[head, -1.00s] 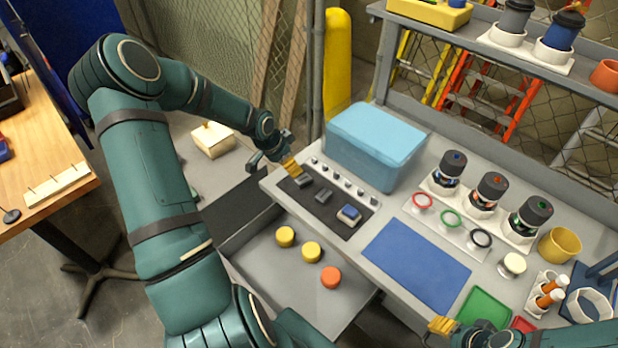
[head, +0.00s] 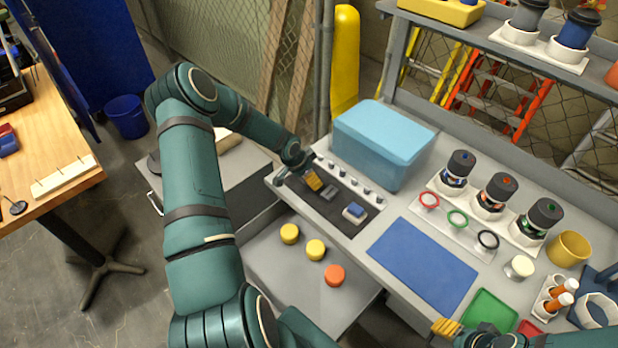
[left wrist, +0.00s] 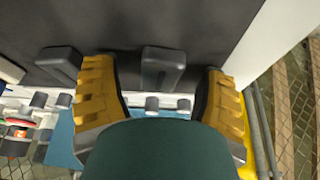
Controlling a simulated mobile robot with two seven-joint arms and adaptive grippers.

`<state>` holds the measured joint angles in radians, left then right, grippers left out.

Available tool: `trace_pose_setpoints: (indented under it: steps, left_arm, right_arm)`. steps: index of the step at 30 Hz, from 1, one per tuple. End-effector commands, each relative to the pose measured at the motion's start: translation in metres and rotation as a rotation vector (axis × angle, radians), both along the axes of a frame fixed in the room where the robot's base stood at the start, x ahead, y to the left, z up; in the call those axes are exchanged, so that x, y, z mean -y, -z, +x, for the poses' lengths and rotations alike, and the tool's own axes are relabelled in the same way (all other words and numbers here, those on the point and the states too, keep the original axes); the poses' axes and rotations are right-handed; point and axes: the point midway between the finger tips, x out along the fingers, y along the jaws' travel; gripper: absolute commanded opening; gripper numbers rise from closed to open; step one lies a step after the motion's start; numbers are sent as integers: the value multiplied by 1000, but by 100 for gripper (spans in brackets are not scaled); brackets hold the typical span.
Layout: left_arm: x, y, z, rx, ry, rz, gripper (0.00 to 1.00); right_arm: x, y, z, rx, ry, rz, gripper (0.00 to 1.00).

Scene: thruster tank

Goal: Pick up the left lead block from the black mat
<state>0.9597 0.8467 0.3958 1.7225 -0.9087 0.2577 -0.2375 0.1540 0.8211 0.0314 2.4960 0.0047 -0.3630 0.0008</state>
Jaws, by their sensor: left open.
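The black mat (head: 358,196) lies on the left part of the workbench. My left gripper (head: 313,181) is over its left end. In the left wrist view my left gripper (left wrist: 163,85) is open, with yellow fingers apart. The left lead block (left wrist: 163,68), dark grey with a raised bar, shows between the fingertips with a gap on each side. In the head view the gripper hides it. A second grey lead block (head: 328,192) sits to its right, also in the left wrist view (left wrist: 62,63). My right gripper (head: 445,327) is at the bottom edge, partly cut off.
A blue-topped block (head: 355,211) is on the mat's right part. A row of small knobs (head: 352,181) runs along the mat's back side, before a blue lidded box (head: 383,143). A blue mat (head: 423,264) lies to the right. Yellow and orange discs (head: 316,250) sit lower in front.

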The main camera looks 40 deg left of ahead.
Motion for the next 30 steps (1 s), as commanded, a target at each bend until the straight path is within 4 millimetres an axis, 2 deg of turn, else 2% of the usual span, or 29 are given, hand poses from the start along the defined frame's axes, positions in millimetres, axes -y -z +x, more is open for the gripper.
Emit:
trace_pose_setpoints:
  steps: [5, 6, 12, 25, 30]
  left_arm:
    - [0, 0, 0, 0, 0, 0, 72]
    - [0, 0, 0, 0, 0, 0, 66]
    - [0, 0, 0, 0, 0, 0, 0]
    - [0, -3, 1, 2, 0, 0, 0]
    - [-1, -23, 1, 5, -1, 3, 0]
  right_arm:
    - [0, 0, 0, 0, 0, 0, 50]
    - [0, 0, 0, 0, 0, 0, 50]
    - [0, 0, 0, 0, 0, 0, 50]
    - [0, 0, 0, 0, 0, 0, 50]
    - [0, -1, 0, 0, 0, 0, 50]
